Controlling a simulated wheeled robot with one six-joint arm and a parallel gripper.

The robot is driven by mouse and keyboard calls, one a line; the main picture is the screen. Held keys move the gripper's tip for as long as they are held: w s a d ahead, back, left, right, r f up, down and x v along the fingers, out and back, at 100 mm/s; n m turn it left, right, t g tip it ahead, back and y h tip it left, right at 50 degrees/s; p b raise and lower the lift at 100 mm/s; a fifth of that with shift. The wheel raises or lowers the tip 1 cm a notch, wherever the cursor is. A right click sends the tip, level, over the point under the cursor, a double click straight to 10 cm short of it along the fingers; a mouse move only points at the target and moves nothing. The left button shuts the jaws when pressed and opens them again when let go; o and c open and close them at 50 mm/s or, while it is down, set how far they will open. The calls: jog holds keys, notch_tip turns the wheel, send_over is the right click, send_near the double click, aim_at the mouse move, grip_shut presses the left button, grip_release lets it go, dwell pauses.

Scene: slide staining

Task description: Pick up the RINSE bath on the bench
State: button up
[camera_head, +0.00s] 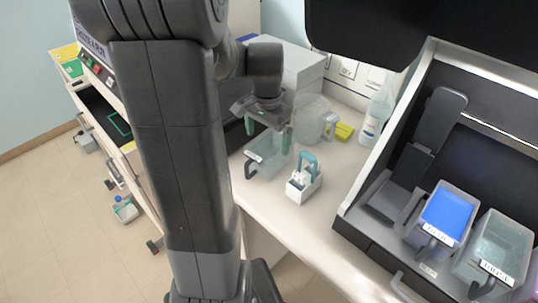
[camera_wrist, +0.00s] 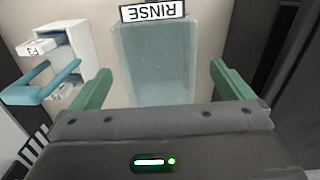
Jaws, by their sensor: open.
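The RINSE bath (camera_wrist: 155,62) is a clear, pale container. In the wrist view its white label (camera_wrist: 153,11) reads RINSE upside down at the top. The bath (camera_head: 268,160) also shows in the head view on the white bench, with a dark handle (camera_head: 250,170) at its front left. My gripper (camera_head: 268,131) is open above the bath, pointing down, with green fingers. In the wrist view the gripper (camera_wrist: 159,75) has one finger on each side of the bath, with gaps showing. The fingers' exact height against the bath's rim is unclear.
A white slide rack (camera_head: 304,187) with a teal handle stands close to the bath's right. A clear jug (camera_head: 312,118), a yellow item (camera_head: 344,131) and a bottle (camera_head: 378,114) are behind. Blue (camera_head: 446,216) and clear (camera_head: 498,248) baths sit in the dark hood at right.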

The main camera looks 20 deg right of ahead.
aim_at(268, 150)
notch_tip(268, 150, down, 6)
jog(key=shift+r+p, duration=0.15)
jog(key=shift+p, duration=0.15)
jog(key=shift+s, duration=0.1)
jog(key=c, duration=1.5)
jog(key=shift+r, duration=0.1)
